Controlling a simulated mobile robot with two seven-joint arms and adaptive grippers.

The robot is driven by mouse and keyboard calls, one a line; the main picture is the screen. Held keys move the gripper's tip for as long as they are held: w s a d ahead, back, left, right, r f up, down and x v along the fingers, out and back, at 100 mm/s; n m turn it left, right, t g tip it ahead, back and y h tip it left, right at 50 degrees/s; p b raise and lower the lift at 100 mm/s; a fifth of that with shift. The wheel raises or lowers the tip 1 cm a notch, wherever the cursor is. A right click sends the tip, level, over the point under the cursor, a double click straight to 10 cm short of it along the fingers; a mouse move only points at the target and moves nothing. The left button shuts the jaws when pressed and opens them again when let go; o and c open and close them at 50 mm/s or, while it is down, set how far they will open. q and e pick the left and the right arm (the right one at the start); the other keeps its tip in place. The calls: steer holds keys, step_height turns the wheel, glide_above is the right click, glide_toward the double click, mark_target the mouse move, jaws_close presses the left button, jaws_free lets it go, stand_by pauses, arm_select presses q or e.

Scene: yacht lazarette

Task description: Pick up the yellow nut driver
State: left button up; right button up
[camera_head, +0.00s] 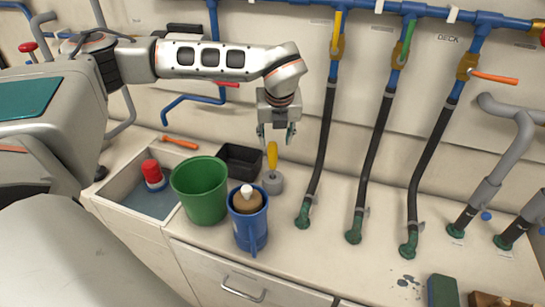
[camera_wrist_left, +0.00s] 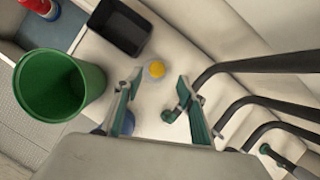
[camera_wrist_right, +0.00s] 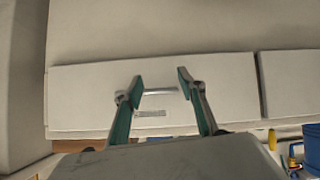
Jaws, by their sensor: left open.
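The yellow nut driver (camera_head: 272,155) stands upright, handle up, in a small grey round holder (camera_head: 273,183) on the counter. My left gripper (camera_head: 277,134) is open and empty, pointing down just above the handle. In the left wrist view the handle (camera_wrist_left: 157,69) shows end-on as a yellow disc between the spread fingers (camera_wrist_left: 159,82). The driver's lower part is hidden there. My right gripper (camera_wrist_right: 160,79) is open and empty in its wrist view, in front of a pale drawer front with a handle. It is out of the head view.
A black bin (camera_head: 240,161), a green bucket (camera_head: 200,190) and a blue jug (camera_head: 249,220) stand left of the holder. Black hoses (camera_head: 321,150) rise on its right. A sink with a red-topped item (camera_head: 151,171) is at far left. An orange-handled tool (camera_head: 180,143) lies behind.

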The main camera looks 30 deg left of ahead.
mark_target(273, 144)
arm_select(q)
steer(key=x, duration=0.6)
steer(key=shift+s+a+f, duration=0.1)
steer(key=shift+a, duration=0.2)
jaws_close()
